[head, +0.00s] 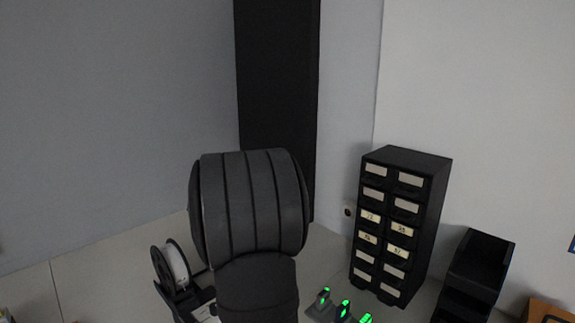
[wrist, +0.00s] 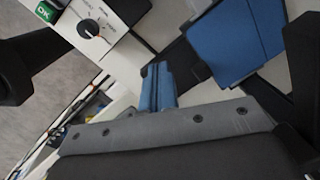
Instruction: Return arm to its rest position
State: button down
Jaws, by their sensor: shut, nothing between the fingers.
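In the wrist view my gripper (wrist: 158,86) shows as a short blue pair of fingers closed together. They stick out past a grey bolted plate, with nothing held between them. In the head view my dark arm fills the lower middle, and my gripper is not seen there.
A black drawer cabinet (head: 403,226) with labelled drawers stands right of my arm, with black stacked bins (head: 478,262) beside it. A spool (head: 175,266) stands left of my arm. Green-lit devices (head: 344,309) sit at the front. The wrist view shows a dial panel (wrist: 92,28).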

jog(key=shift+s+a+r+n+h, duration=0.1)
jog(key=shift+a+r+n+h, duration=0.2)
jog(key=shift+a, duration=0.2)
jog(key=shift+s+a+r+n+h, duration=0.1)
jog(key=shift+a+r+n+h, duration=0.15)
jog(key=shift+a, duration=0.25)
jog(key=c, duration=2)
grip_release()
jog(key=o, duration=1.4)
jog(key=w+d+r+t, duration=0.1)
jog(key=r, duration=0.1)
jog(key=w+d+r+t+h, duration=0.1)
jog(key=w+d+r, duration=0.1)
jog(key=w+d+r+t, duration=0.1)
jog(key=w+d+r, duration=0.1)
jog(key=shift+d+r, duration=0.1)
jog(key=shift+r, duration=0.15)
jog(key=o, duration=0.6)
jog(key=w+a+r+n+y, duration=0.1)
jog(key=a+r+n+y, duration=0.1)
jog(key=a+r+n, duration=0.1)
jog(key=shift+w+a+r+t, duration=0.3)
jog(key=shift+a+r, duration=0.3)
jog(key=shift+a, duration=0.2)
jog(key=x, duration=0.9)
jog(key=shift+w+f, duration=0.15)
jog(key=shift+f, duration=0.2)
